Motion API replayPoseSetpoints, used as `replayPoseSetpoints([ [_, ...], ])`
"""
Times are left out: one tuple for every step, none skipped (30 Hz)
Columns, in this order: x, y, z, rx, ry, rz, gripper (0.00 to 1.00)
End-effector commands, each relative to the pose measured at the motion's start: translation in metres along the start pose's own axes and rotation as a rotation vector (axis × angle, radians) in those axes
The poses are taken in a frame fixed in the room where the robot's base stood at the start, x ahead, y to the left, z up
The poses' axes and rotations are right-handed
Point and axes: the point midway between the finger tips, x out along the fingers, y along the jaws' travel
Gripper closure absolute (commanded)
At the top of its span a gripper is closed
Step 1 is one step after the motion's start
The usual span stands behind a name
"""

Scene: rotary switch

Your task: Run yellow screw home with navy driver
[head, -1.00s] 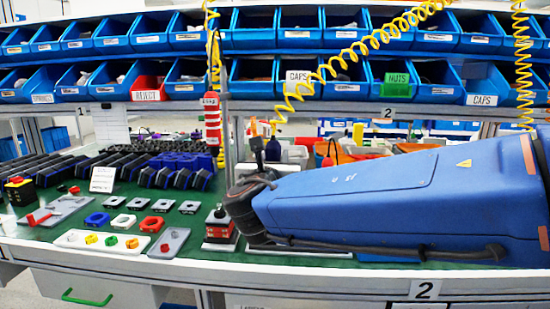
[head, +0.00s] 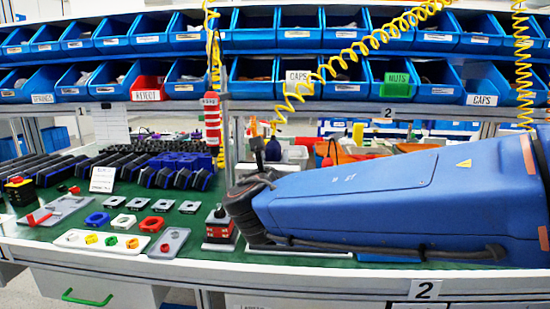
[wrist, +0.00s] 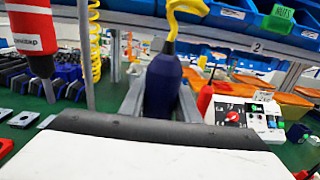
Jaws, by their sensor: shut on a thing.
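My gripper (wrist: 162,88) is shut on the navy driver (wrist: 163,86), whose thick dark-blue handle stands between the two grey fingers in the wrist view. A yellow curved piece shows directly above the handle. The driver's tip is hidden below the handle. In the head view my blue arm covers much of the right side, and the fingers are not clear.
A red driver (wrist: 205,96) stands just right of my gripper, near a panel (wrist: 232,114) with a red knob. A red hanging tool (wrist: 32,40) is at left. Blue bins (head: 250,75) line the back. Small parts crowd the green bench left of my arm.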

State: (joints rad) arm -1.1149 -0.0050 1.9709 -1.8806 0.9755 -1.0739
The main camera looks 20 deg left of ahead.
Motion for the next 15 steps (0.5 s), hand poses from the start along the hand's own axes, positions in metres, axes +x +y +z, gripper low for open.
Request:
replayPoseSetpoints([
  [0.0001, 0.0, -0.0004, 0.0, 0.0, 0.0, 1.0],
  [0.0001, 0.0, -0.0004, 0.0, 0.0, 0.0, 1.0],
  [0.0001, 0.0, -0.0004, 0.0, 0.0, 0.0, 1.0],
  [0.0001, 0.0, -0.0004, 0.0, 0.0, 0.0, 1.0],
  [0.0001, 0.0, -0.0005, 0.0, 0.0, 0.0, 1.0],
  [0.0001, 0.0, -0.0005, -0.001, 0.001, 0.0, 1.0],
  [0.0001, 0.0, -0.0005, 0.0, 0.001, 0.0, 1.0],
  [0.0001, 0.0, -0.0005, 0.0, 0.001, 0.0, 1.0],
  [0.0001, 0.0, -0.0005, -0.001, 0.001, 0.0, 1.0],
  [0.0001, 0.0, -0.0003, 0.0, 0.001, 0.0, 1.0],
  [0.0001, 0.0, 0.0, 0.0, 0.001, 0.0, 1.0],
  [0.0001, 0.0, 0.0009, 0.0, 0.0, 0.0, 1.0],
  [0.0002, 0.0, 0.002, 0.0, 0.0, 0.0, 1.0],
  [0.0002, 0.0, 0.0034, 0.0, 0.0, 0.0, 1.0],
  [0.0002, -0.0001, 0.0057, 0.001, 0.0, 0.0, 1.0],
])
